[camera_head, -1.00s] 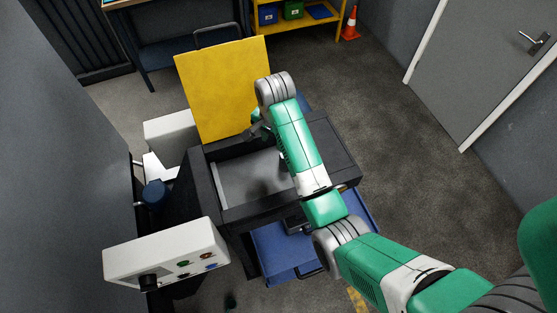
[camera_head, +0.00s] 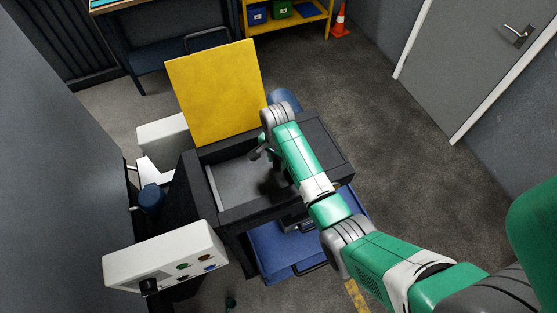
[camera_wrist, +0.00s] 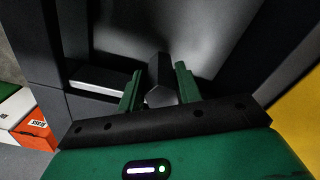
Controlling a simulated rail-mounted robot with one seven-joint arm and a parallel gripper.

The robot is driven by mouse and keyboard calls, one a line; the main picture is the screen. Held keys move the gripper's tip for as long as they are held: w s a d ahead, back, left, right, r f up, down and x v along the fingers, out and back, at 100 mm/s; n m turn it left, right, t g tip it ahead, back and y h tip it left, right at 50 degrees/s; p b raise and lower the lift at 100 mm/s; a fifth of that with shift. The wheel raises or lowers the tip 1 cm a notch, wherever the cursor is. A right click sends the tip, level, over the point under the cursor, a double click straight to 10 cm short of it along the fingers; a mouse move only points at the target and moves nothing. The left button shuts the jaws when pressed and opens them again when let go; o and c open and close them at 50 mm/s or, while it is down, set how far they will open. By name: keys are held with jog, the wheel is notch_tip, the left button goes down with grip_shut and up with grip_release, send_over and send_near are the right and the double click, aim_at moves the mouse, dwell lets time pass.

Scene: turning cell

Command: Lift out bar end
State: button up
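A dark bar end (camera_wrist: 161,95) with a flat-sided end face shows in the wrist view, between the two green fingers of my gripper (camera_wrist: 158,88). The fingers are apart, one on each side of it, with a narrow gap at the left; I cannot tell whether the right finger touches it. In the head view my gripper (camera_head: 258,152) is over the open black box (camera_head: 240,215), partly hidden by my wrist. The bar end cannot be made out in the head view. A yellow lid (camera_head: 213,95) stands raised at the box's back.
A pale block (camera_wrist: 98,80) lies left of the fingers in the wrist view. A white control panel (camera_head: 165,258) and a blue cylinder (camera_head: 151,199) are left of the box. A blue tray (camera_head: 285,250) is below its front. The floor at right is clear.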

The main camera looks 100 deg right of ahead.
jog(key=shift+c, duration=0.4)
grip_shut()
